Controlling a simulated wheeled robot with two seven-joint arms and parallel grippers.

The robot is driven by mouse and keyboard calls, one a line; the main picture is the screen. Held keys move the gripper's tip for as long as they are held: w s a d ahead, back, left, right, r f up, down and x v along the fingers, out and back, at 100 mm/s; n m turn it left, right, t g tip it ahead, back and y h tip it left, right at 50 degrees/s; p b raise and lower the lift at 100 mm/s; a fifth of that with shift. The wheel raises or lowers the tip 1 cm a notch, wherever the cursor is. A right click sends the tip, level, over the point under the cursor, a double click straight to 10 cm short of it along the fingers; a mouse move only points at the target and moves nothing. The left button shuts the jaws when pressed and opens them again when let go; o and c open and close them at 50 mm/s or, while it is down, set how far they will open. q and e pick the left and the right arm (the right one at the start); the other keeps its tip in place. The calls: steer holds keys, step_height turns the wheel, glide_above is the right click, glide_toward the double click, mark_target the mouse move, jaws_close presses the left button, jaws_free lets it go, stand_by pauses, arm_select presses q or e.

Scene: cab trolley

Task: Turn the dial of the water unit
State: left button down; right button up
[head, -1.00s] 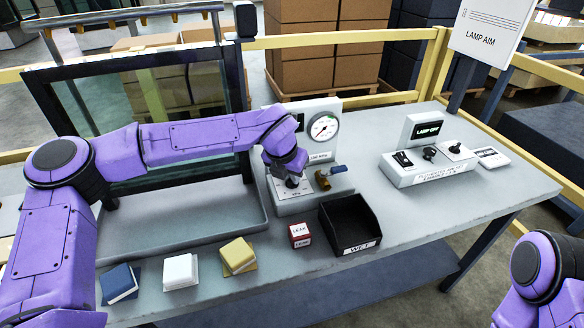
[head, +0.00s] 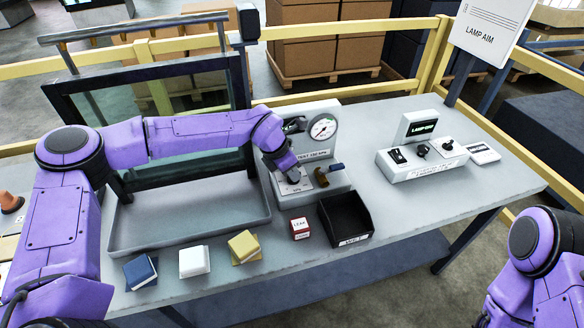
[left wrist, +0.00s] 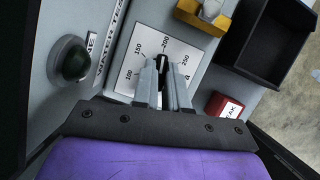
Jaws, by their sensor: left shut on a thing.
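The water unit (head: 330,150) stands on the bench, with a round white gauge (head: 323,128) on its upright panel. Its dial (left wrist: 162,62) sits over a white scale plate (left wrist: 135,70) marked 100, 150, 200 and 250. My left gripper (left wrist: 163,78) is shut on the dial, with a finger on each side of it. The dial's dark pointer end shows between the fingertips, toward the 200 mark. In the head view my left gripper (head: 292,174) covers most of the dial. My right arm is at the lower right; its gripper is out of view.
A dark green dome (left wrist: 76,60) sits on the unit. A black bin (head: 345,219) and a red-and-white block (head: 300,228) are in front. The lamp box (head: 425,168) is farther right.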

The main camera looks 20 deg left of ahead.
arm_select(q)
steer(key=shift+w+r, duration=0.2)
steer(key=shift+r, duration=0.05)
steer(key=c, duration=1.3)
jaws_free()
steer(key=shift+o, duration=0.7)
steer(key=shift+f, duration=0.15)
steer(key=shift+s, duration=0.1)
steer(key=b+v, duration=0.1)
steer(key=v, duration=0.9)
steer(key=shift+r+b, duration=0.25)
steer(key=shift+b, duration=0.05)
